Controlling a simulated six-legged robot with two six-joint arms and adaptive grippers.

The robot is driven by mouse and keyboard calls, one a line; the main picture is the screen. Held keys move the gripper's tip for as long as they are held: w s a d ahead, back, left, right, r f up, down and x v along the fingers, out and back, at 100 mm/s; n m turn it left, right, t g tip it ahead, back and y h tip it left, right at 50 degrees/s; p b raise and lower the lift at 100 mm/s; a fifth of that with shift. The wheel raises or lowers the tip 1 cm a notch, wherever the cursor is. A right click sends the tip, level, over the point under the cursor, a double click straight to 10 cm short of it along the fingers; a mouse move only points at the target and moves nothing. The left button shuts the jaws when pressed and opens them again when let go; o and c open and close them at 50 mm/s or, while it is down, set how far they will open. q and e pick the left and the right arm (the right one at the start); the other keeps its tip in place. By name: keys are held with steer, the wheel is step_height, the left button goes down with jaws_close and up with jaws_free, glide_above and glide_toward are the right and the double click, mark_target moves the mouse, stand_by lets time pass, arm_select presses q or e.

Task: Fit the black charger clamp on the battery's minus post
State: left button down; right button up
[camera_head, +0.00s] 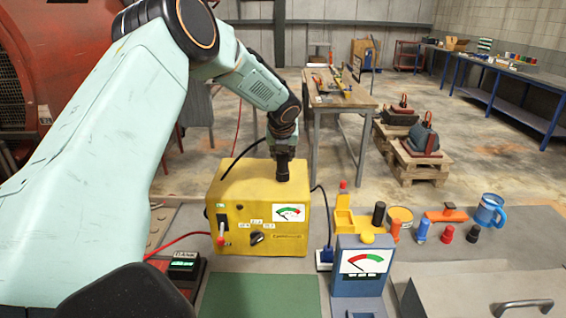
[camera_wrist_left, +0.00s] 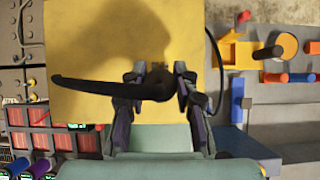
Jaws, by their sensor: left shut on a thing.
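My left gripper (camera_head: 283,158) is over the top of the yellow charger (camera_head: 240,203), fingers pointing down. In the left wrist view the same gripper (camera_wrist_left: 153,88) is shut on a black piece, which looks like the black charger clamp (camera_wrist_left: 158,82). A thick black lead runs from it to the left. The fingers hide part of the clamp. I cannot tell whether the clamp touches the charger's top. I cannot make out the battery or its minus post; my arm covers much of the left side. My right gripper is not in view.
A blue meter (camera_head: 362,262) stands right of the charger. Beyond it are a yellow holder (camera_head: 355,222), a blue mug (camera_head: 490,211) and small coloured parts. A red lead (camera_head: 190,237) runs left from the charger. A green mat (camera_head: 262,295) lies bare in front.

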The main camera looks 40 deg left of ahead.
arm_select(q)
step_height(320, 180, up, 8)
steer(key=shift+r, duration=0.25)
steer(key=shift+f, duration=0.1)
